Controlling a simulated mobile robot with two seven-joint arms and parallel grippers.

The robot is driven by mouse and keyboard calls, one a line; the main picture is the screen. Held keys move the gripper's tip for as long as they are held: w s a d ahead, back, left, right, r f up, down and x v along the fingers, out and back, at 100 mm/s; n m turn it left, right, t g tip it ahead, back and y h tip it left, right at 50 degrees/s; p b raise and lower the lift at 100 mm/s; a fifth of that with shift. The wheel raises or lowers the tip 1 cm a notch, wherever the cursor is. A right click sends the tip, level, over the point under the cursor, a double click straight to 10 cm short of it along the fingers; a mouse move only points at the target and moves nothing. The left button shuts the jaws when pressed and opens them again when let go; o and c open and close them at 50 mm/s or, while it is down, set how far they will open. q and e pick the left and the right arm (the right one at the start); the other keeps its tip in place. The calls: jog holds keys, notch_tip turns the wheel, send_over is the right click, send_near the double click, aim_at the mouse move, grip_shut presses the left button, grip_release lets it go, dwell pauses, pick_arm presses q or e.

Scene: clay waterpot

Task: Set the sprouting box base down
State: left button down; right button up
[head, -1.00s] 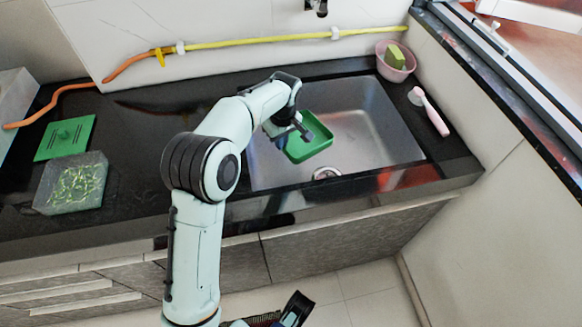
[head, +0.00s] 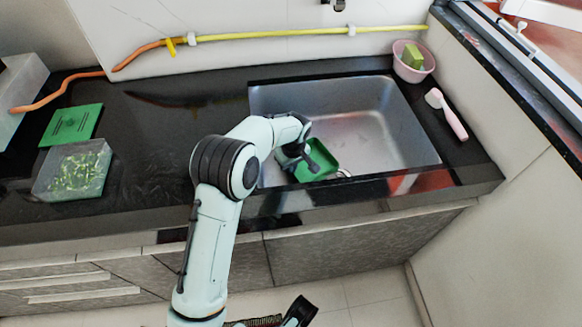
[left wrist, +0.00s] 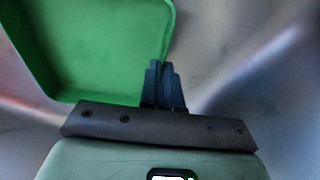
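The sprouting box base is a green open tray (head: 322,160) inside the sink, near its front wall and left side. My left gripper (head: 308,165) is at the tray's left part and hides some of it. In the left wrist view the gripper's fingers (left wrist: 163,85) are close together on the rim of the green tray (left wrist: 95,45). I cannot tell whether the tray touches the sink floor. At the bottom edge of the head view a dark part (head: 299,312) of my own body shows; my right gripper's fingers cannot be made out.
The steel sink (head: 385,130) is clear to the right of the tray. A clear box with green sprouts (head: 75,172) and a slotted green lid (head: 72,125) lie on the left counter. A pink bowl (head: 413,66) with a sponge and a pink brush (head: 450,116) stand right.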

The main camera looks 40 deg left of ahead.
pick_arm(q)
jog(key=shift+f, duration=0.15)
jog(key=c, duration=1.4)
grip_release()
jog(key=shift+o, duration=0.2)
pick_arm(e)
jog(key=shift+w, duration=0.1)
